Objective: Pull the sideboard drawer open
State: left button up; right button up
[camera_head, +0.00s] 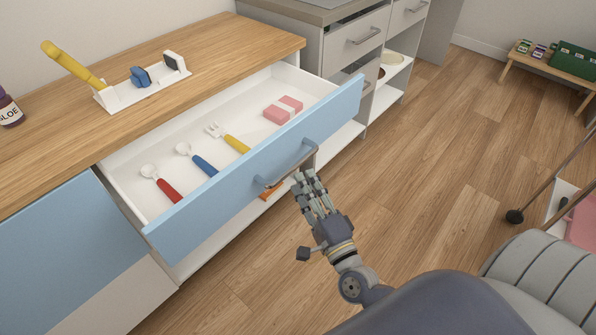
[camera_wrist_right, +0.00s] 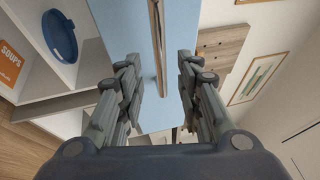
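The sideboard drawer (camera_head: 222,189) with its light blue front stands pulled out in the head view, its white inside showing. Its bar handle (camera_head: 287,166) is on the front; in the wrist view the handle (camera_wrist_right: 159,45) runs up the blue front (camera_wrist_right: 127,22). My right gripper (camera_head: 308,176) is just in front of the handle's right part. In the wrist view its fingers (camera_wrist_right: 160,75) are spread apart, with the handle in line with the gap and no finger visibly pressing on it. My left gripper is not in view.
The drawer holds red, blue and yellow utensils (camera_head: 205,165) and a pink block (camera_head: 283,109). A white holder (camera_head: 120,97) stands on the wooden top (camera_head: 210,48). A grey cabinet (camera_head: 350,45) adjoins the sideboard.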

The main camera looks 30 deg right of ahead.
jog(key=s, duration=0.2)
jog(key=s+f, duration=0.1)
jog(key=s, duration=0.2)
jog(key=shift+s+a, duration=0.15)
jog(key=shift+s, duration=0.2)
